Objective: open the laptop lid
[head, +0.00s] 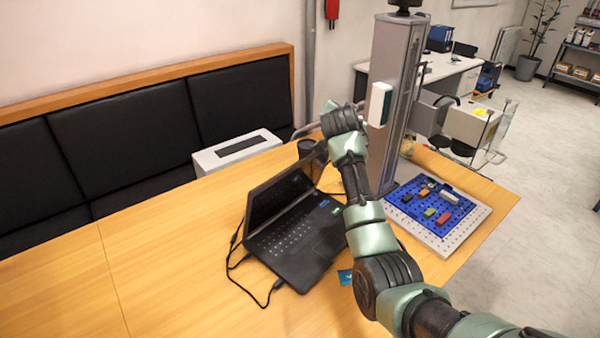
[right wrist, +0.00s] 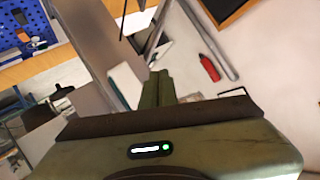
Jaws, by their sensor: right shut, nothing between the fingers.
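The black laptop stands on the wooden table in the head view, its keyboard base (head: 300,240) flat and facing me. Its lid (head: 278,197) is raised, with the dark screen showing. My right arm crosses in front of the laptop's right side, and its wrist end is above and behind the lid's upper right corner. In the right wrist view my right gripper (right wrist: 158,86) has its fingers together with nothing between them, and no laptop shows there. In the head view its fingertips are not clearly visible. My left gripper is not in view.
A grey column (head: 392,95) stands behind my arm. A blue pegboard (head: 437,207) with several small blocks lies at right. A black cup (head: 307,148) stands behind the lid, beside a white box (head: 236,151). Cables (head: 240,265) run left of the laptop. The table's left is clear.

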